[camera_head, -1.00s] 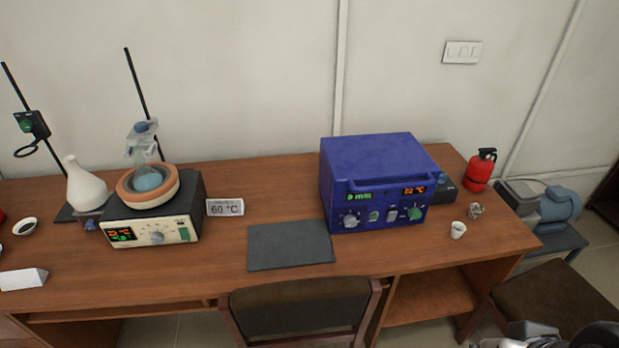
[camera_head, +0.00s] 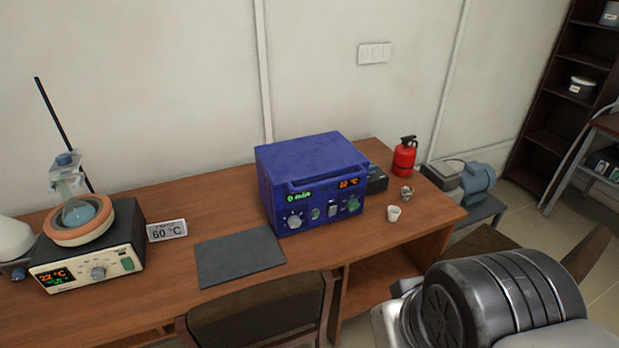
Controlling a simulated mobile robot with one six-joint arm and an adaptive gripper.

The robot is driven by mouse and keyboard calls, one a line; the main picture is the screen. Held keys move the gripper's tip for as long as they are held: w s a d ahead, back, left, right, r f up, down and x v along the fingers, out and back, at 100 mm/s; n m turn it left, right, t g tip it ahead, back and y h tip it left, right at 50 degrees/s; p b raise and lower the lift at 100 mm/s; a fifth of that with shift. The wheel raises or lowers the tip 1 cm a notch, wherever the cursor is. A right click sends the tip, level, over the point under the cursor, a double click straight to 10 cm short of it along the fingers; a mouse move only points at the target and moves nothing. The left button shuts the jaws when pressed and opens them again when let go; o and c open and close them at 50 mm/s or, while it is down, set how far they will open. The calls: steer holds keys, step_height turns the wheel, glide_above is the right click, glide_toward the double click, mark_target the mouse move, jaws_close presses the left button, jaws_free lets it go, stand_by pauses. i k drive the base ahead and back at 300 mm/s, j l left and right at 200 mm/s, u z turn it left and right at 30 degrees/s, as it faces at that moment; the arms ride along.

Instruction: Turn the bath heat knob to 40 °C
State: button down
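The heating bath (camera_head: 130,256) is a dark box with a cream front at the left of the desk. Its front has a grey knob (camera_head: 98,272) in the middle, a green switch (camera_head: 128,264) on the right and a display (camera_head: 57,276) reading 22 °C in orange, with a smaller green line below. The knob's pointer setting is too small to read. A terracotta-rimmed bowl (camera_head: 62,236) with a glass flask (camera_head: 80,212) sits on top. A small card (camera_head: 167,230) beside it reads 60 °C. My gripper is out of view; only part of my arm shows at bottom right.
A blue furnace (camera_head: 310,165) with two knobs and a 22 °C display stands mid-desk. A white cup (camera_head: 394,213) and red extinguisher (camera_head: 404,156) are to the right. A chair (camera_head: 255,308) stands at the desk front.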

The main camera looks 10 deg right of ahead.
mark_target(352, 204)
steer(key=i+j+u, duration=0.1)
steer(key=i+u, duration=0.25)
steer(key=i, duration=0.65)
